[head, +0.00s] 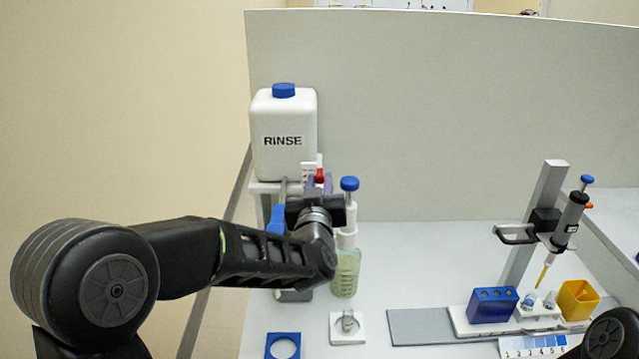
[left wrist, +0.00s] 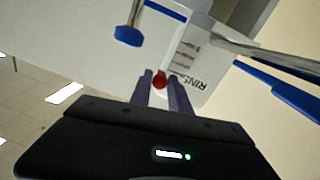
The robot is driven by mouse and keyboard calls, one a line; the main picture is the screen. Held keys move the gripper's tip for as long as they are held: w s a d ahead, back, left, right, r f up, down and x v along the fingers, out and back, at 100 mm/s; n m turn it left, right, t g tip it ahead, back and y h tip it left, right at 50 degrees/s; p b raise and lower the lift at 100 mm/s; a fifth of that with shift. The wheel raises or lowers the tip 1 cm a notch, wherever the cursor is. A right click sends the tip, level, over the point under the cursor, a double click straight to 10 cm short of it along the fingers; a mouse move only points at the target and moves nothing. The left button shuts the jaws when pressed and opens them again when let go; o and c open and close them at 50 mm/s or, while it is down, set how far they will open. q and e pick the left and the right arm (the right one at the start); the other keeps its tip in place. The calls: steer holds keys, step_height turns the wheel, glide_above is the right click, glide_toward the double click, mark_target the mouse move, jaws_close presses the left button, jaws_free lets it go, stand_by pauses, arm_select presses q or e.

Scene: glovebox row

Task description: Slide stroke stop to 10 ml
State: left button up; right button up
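The red stroke stop (head: 320,175) is small and sits beside a white scale card (head: 309,169) in front of the rinse bottle. In the left wrist view, the red stop (left wrist: 160,80) fills the narrow gap between the purple-grey fingertips of my left gripper (left wrist: 161,86). My left gripper (head: 319,184) looks shut on it. The card (left wrist: 193,46) shows ticks there, but its numbers are too small to read. My arm hides part of the dispenser below. My right gripper is not in view.
A white RINSE bottle (head: 284,140) stands behind on a shelf. A blue-capped bottle (head: 346,272) with greenish liquid is beside my left wrist. A pipette stand (head: 535,215), blue block (head: 491,306) and yellow bin (head: 577,300) are at right. The bench between is mostly clear.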

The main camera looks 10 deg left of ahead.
arm_select(q)
jaws_close()
stand_by(1.0)
